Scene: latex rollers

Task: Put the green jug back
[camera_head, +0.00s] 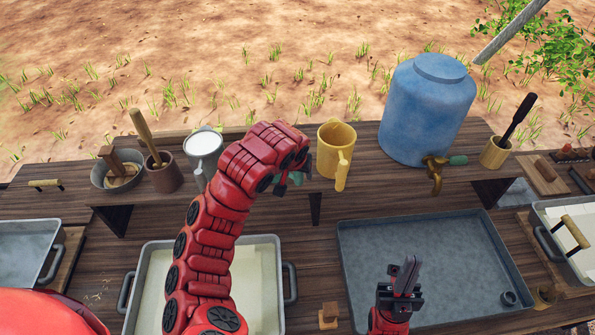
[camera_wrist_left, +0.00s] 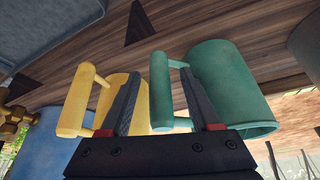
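The green jug (camera_wrist_left: 228,85) shows in the left wrist view, where the picture is turned over and its rim points down. It is beside the yellow jug (camera_wrist_left: 120,95). My left gripper (camera_wrist_left: 160,95) is open, its two fingers apart on either side of the green handle, with visible gaps. In the head view my left arm hides most of the green jug; a bit of green shows by the left gripper (camera_head: 292,180), left of the yellow jug (camera_head: 335,150). My right gripper (camera_head: 405,272) looks shut and empty, over the grey tray.
Below are a pale-filled basin (camera_head: 262,262) and a nearly empty grey tray (camera_head: 440,245). The yellow handle is close outside a left finger.

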